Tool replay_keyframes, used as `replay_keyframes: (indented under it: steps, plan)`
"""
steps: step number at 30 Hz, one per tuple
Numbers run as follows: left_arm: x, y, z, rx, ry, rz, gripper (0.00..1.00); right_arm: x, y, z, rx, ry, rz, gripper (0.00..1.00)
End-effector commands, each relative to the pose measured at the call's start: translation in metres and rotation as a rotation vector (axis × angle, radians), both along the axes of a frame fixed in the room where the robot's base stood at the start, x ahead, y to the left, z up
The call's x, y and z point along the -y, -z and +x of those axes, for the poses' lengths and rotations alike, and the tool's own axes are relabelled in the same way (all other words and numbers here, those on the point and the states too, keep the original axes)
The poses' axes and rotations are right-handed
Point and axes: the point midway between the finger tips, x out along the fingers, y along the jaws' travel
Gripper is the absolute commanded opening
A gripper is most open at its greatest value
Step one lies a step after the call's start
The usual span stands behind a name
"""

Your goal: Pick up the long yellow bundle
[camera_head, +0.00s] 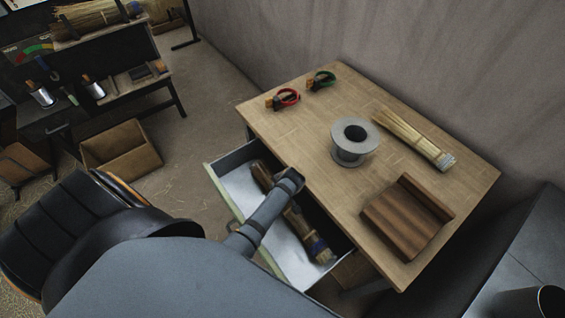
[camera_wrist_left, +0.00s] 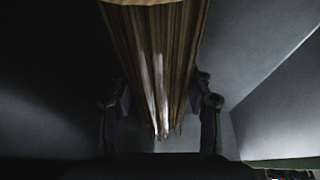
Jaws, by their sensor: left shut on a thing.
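A long yellow-brown straw bundle (camera_head: 299,222) lies in the open drawer (camera_head: 235,190), with a dark blue band near its lower right end. My left arm crosses over its middle and hides part of it. In the left wrist view the bundle (camera_wrist_left: 155,45) runs between the two fingers of my left gripper (camera_wrist_left: 160,108), which is shut on it. The drawer's pale walls surround it there. I cannot tell whether the bundle is clear of the drawer floor. A paler yellow bundle (camera_head: 405,133) with a whitish end lies on the tabletop. My right gripper is not in view.
A cardboard box (camera_head: 121,154) stands on the floor at left, near a shelf with more straw (camera_head: 90,18).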

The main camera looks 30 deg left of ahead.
Motion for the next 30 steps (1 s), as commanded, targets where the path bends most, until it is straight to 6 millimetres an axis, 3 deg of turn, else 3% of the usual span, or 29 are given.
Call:
replay_keyframes:
  steps: [6,8,13,18,30]
  plan:
    - [0.000,-0.032,0.001,0.005,-0.001,-0.001,0.17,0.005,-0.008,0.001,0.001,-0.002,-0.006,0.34]
    - [-0.012,-0.043,-0.005,0.004,-0.001,0.004,0.17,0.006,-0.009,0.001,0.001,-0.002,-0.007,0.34]
    - [-0.049,-0.093,-0.022,0.006,0.002,0.008,0.17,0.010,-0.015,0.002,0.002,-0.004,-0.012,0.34]
    - [-0.088,-0.109,-0.043,0.000,0.004,0.009,0.17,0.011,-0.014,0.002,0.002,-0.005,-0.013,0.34]
    - [-0.123,-0.126,-0.060,0.001,0.001,0.002,0.17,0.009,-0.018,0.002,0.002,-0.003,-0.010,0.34]
